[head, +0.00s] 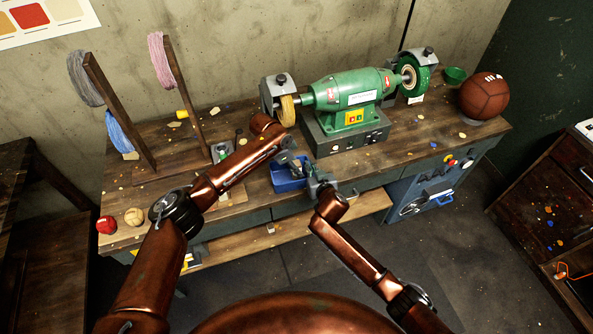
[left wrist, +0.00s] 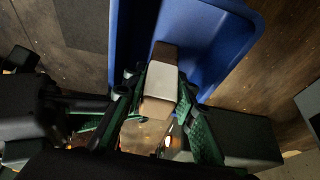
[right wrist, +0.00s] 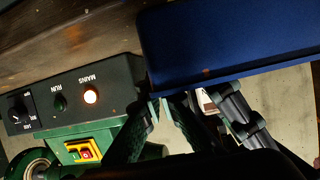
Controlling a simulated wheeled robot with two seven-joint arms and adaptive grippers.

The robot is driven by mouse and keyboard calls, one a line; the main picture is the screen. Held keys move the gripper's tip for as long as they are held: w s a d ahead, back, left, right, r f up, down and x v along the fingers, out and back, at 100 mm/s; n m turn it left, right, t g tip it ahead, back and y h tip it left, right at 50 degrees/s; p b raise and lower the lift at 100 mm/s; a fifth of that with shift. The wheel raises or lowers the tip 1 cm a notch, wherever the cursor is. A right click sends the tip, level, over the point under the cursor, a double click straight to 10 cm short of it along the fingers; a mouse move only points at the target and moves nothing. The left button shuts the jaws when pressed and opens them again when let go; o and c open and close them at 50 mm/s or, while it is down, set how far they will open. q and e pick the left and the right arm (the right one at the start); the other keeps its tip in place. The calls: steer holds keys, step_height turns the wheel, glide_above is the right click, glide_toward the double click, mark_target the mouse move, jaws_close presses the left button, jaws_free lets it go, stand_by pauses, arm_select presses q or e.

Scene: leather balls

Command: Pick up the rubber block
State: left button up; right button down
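The rubber block (left wrist: 162,85), pale on its near face and brown at its ends, is between the green fingers of my left gripper (left wrist: 160,92), which appear closed on its sides. It is above the rim of a blue bin (left wrist: 208,35). In the head view, my left gripper (head: 288,158) is over the blue bin (head: 286,182). My right gripper (head: 318,182) is at the bin's right side. In the right wrist view, its fingertips (right wrist: 160,99) come close together at the bin's rim (right wrist: 230,75). The block (right wrist: 207,101) shows partly there, behind a finger.
A green bench grinder (head: 348,98) stands behind the bin on the workbench (head: 420,130). Wooden posts with rolls of cord (head: 163,58) stand at the left. A red ball (head: 106,225) and a tan ball (head: 134,217) sit front left; a brown ball (head: 484,96) sits far right.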

arm_select(q)
jaws_close()
step_height(320, 180, up, 10)
steer(key=shift+r, duration=0.1)
stand_by(0.5)
arm_select(e)
steer(key=c, duration=2.1)
jaws_free()
steer(key=shift+s, duration=0.1)
